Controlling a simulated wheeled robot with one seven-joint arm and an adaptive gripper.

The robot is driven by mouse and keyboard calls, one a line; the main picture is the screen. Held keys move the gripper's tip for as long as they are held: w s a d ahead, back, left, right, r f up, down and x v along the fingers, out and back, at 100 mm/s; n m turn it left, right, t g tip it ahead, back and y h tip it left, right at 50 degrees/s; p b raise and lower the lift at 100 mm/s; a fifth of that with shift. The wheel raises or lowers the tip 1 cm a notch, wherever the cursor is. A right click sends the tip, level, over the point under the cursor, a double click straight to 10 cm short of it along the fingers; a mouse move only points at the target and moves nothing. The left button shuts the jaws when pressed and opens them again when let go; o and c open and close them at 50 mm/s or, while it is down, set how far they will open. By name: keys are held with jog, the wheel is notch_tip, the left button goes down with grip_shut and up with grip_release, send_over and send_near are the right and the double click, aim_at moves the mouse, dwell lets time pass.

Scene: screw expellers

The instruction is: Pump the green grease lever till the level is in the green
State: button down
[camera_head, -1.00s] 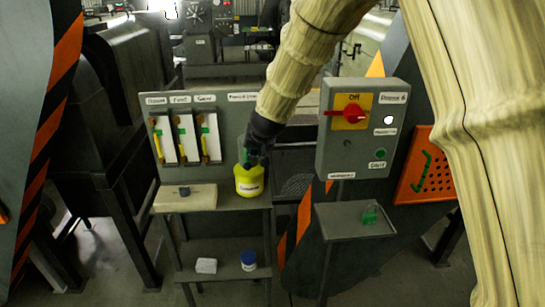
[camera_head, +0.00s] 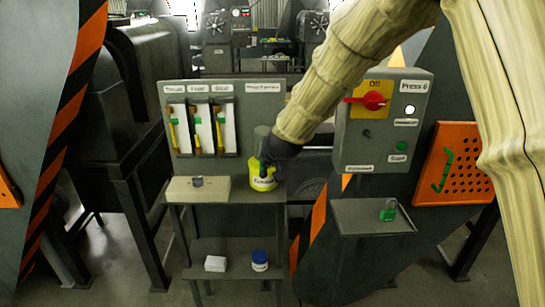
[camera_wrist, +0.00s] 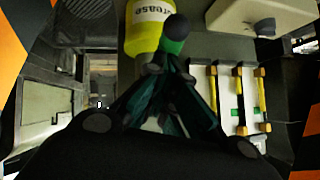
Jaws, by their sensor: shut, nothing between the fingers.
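The yellow grease pot (camera_head: 263,182) stands on the shelf below the gauge panel; it also shows at the top of the wrist view (camera_wrist: 150,22). The green lever (camera_wrist: 173,46) has a dark round knob and rises beside the pot in the wrist view. My gripper (camera_wrist: 163,68) is shut and empty, its fingertips close to the lever; I cannot tell if they touch. In the head view my gripper (camera_head: 265,166) covers part of the pot and lever. Three white gauges (camera_head: 197,129) have yellow columns and green marks; the exact levels are too small to read.
A control box (camera_head: 380,125) with a red switch stands to the right. Below it, a tray (camera_head: 352,214) holds a green padlock (camera_head: 388,209). A beige block (camera_head: 215,190) lies left of the pot. A white box (camera_head: 215,263) and a blue-lidded jar (camera_head: 260,260) sit on the lower shelf.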

jog(key=shift+s+f, duration=0.15)
jog(key=shift+f, duration=0.1)
jog(key=shift+r, duration=0.1)
jog(key=v, duration=1.3)
jog(key=shift+w+d+r, duration=0.25)
jog(key=shift+w+r, duration=0.05)
jog(key=shift+r, duration=0.05)
dwell(0.7)
